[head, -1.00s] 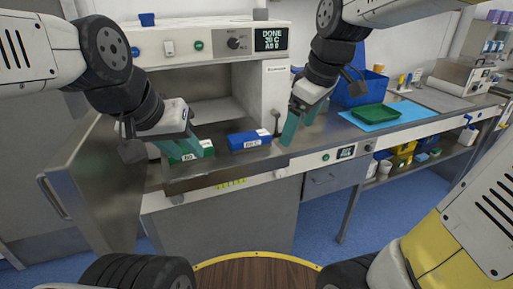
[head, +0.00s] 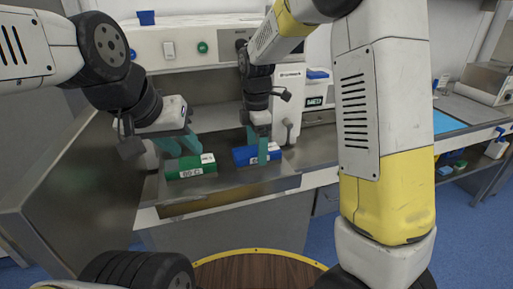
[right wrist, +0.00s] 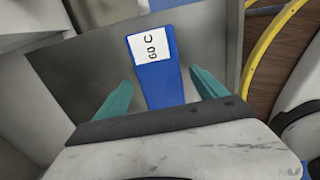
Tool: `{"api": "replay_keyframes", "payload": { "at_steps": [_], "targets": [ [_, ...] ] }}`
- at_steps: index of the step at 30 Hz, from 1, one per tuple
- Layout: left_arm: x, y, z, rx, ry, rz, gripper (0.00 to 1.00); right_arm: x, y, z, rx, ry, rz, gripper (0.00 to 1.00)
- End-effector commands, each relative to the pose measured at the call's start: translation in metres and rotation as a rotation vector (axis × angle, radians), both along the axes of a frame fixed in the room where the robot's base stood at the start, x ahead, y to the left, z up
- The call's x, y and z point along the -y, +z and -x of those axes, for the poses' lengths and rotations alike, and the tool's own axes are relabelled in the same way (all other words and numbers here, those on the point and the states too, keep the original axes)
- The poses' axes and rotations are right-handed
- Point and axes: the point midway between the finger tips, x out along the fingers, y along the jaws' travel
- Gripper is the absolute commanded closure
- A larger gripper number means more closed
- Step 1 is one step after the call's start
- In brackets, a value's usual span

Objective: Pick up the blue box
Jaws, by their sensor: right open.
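The blue box (head: 240,156) lies on the metal surface in front of the open cabinet, with a white label on its right end. In the right wrist view the blue box (right wrist: 163,88) lies lengthwise between my teal fingers, its label reading "60 C". My right gripper (head: 257,155) is over it, open, with a gap on each side in the right wrist view (right wrist: 162,78). My left gripper (head: 180,150) has its fingers apart just behind and above a green box, and appears not to hold it. The lower fingertips are partly hidden.
The green box (head: 185,170) lies left of the blue box. An open metal door (head: 60,190) stands at the left. A ledge (head: 225,203) borders the surface in front. My right arm hides part of the counter at the right.

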Motion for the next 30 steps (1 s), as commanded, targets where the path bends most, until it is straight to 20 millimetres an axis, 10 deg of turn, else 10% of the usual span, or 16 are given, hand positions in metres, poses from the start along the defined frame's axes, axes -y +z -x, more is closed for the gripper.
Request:
{"api": "replay_keyframes", "payload": {
  "at_steps": [13, 25, 30],
  "targets": [
    [0.0, 0.0, 0.0, 0.0, 0.0, 0.0, 0.67, 0.0, -0.023, 0.0, 0.001, -0.001, -0.001, 0.2],
    [0.0, 0.0, 0.0, 0.0, 0.0, 0.0, 0.67, 0.0, -0.023, 0.0, 0.001, -0.002, -0.001, 0.99],
    [0.0, 0.0, 0.0, 0.0, 0.0, 0.0, 0.67, 0.0, -0.022, 0.0, 0.002, -0.002, -0.002, 1.0]
  ]
}}
